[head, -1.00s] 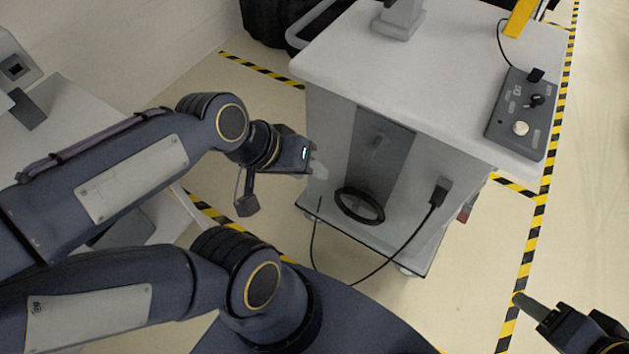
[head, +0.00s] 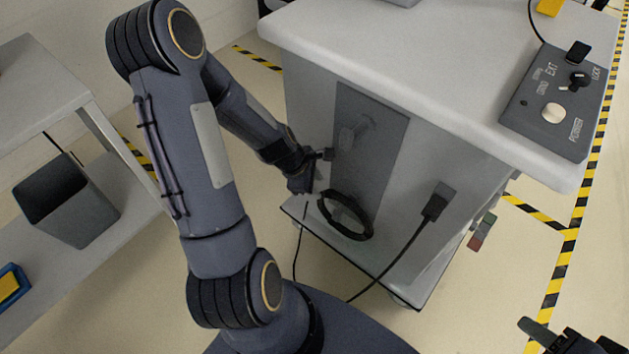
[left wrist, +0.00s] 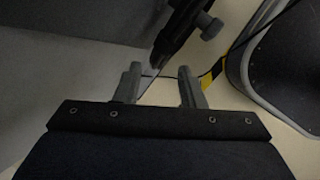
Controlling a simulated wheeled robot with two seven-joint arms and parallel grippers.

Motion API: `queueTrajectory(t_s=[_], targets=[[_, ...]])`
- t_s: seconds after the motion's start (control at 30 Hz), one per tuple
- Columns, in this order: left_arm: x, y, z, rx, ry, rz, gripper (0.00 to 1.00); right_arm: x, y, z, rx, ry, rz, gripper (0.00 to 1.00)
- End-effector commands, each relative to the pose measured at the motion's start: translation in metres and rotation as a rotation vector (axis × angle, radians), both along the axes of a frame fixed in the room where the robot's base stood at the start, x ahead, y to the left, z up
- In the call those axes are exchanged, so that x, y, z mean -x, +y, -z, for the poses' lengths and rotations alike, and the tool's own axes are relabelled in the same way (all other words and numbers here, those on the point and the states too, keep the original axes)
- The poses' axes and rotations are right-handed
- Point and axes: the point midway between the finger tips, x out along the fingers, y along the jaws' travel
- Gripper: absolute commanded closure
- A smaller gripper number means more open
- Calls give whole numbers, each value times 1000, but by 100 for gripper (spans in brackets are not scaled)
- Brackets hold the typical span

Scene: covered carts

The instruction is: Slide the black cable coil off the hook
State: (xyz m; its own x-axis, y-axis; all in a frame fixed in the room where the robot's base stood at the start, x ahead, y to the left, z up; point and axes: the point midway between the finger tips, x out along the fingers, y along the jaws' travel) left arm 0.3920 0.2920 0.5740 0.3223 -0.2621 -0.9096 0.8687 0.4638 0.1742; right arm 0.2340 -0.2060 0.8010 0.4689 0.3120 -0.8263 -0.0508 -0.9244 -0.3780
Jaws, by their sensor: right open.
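The black cable coil (head: 345,216) is a dark ring low on the cart's front, below a recessed grey panel (head: 368,160). A faint grey fitting (head: 352,134) on the panel may be the hook; I cannot tell whether the coil touches it. My left gripper (head: 313,178) is close to the coil's upper left edge; contact is unclear. In the left wrist view its fingers (left wrist: 160,76) are apart, with nothing clearly held. A dark bar with a grey knob (left wrist: 207,25) lies beyond them, too unclear to name. My right gripper (head: 530,332) is at the lower right, partly cut off.
The white cart top (head: 400,60) overhangs the panel and carries a dark control box (head: 555,100). A black plug and cord (head: 435,203) hang on the cart front. A shelf unit with a grey bin (head: 75,205) stands at left. Striped tape marks the floor.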

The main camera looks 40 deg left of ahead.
Motion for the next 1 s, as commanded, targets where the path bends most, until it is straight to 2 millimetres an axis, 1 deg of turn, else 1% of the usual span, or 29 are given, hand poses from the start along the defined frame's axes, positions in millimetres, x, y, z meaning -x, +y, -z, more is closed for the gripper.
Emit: queueTrajectory(t_s=[0.03, 0.1, 0.3, 0.47, 0.7, 0.9, 0.97, 1.0], targets=[[-2, -3, 11, 2, 3, 3, 64, 0, 0, 5, 0, 0, 0, 51], [-6, -6, 21, 3, 4, 2, 64, 0, 0, 8, 0, 0, 0, 51], [-14, -12, 41, 1, 0, 4, 64, 0, 0, 14, 0, 0, 0, 51], [-16, -14, 47, 0, 0, 3, 64, 0, 0, 15, 0, 0, 0, 51], [-16, -14, 46, 0, 0, 3, 64, 0, 0, 15, 0, 0, 0, 51], [-16, -14, 46, -1, 0, 3, 90, 0, 0, 15, 0, 0, 0, 51], [-16, -14, 46, -1, 0, 3, 98, 0, 0, 15, 0, 0, 0, 51], [-16, -14, 46, -1, -1, 3, 100, 0, 0, 15, 0, 0, 0, 51]])
